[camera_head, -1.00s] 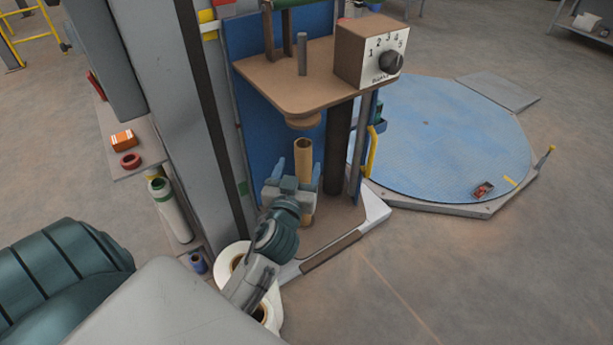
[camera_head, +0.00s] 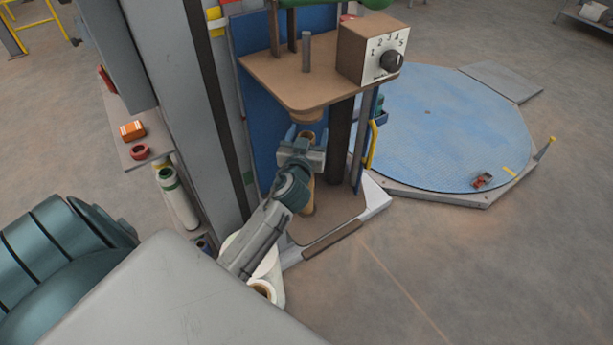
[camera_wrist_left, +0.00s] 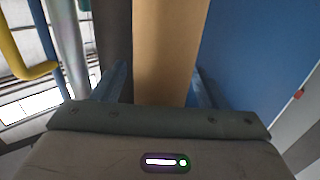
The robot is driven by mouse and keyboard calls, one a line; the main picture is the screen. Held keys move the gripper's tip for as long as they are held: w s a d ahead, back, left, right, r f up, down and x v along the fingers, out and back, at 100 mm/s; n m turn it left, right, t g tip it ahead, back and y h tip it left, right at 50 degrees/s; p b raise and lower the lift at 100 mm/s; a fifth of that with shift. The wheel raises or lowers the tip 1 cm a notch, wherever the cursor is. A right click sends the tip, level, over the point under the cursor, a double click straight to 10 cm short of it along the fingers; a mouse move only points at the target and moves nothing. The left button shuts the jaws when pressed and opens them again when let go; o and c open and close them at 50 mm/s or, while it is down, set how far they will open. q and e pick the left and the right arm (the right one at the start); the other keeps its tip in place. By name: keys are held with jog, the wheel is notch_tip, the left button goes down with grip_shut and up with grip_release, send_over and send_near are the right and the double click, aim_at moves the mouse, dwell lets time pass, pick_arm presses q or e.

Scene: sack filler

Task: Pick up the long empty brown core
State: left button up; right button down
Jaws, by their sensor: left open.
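The long brown core (camera_head: 308,193) stands upright on the base plate of the machine, under the round brown holder (camera_head: 306,116). My left gripper (camera_head: 302,142) is at the upper part of the core and hides much of it in the head view. In the left wrist view the core (camera_wrist_left: 165,50) runs upright between the two blue fingers (camera_wrist_left: 160,88). The fingers are open, one on each side of it, with a gap visible. My right gripper is not in view.
A brown shelf (camera_head: 285,78) with a dial box (camera_head: 372,50) overhangs the core. A blue back panel (camera_head: 266,135) and a dark post (camera_head: 339,135) stand close by. White rolls (camera_head: 268,272) lie below my left arm. A blue turntable (camera_head: 440,130) is at right.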

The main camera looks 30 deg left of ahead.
pick_arm(q)
jog(key=c, duration=1.4)
